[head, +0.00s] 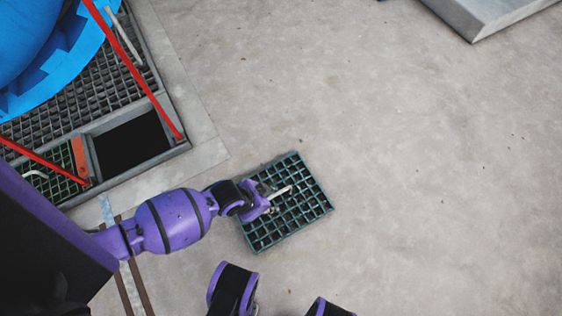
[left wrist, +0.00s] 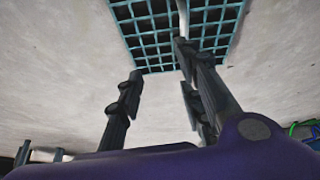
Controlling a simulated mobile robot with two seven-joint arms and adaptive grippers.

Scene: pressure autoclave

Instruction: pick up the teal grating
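The teal grating (head: 315,205) lies on the concrete floor in the middle of the head view, turned at an angle. It also shows at the top of the left wrist view (left wrist: 152,28). A thin pale bar (head: 280,192) shows over the grating, near my gripper. My left gripper (head: 276,197) is over the grating's left and middle part and hides some of it. In the left wrist view the two dark fingers (left wrist: 160,62) stand apart with no grating between them. I cannot tell whether a finger touches the pale bar.
A grated pit frame with a dark square opening (head: 130,145) is at the left, with red bars (head: 125,55) and a blue vessel (head: 40,50) above it. A grey slab (head: 485,12) lies at the top right. The floor to the right is clear.

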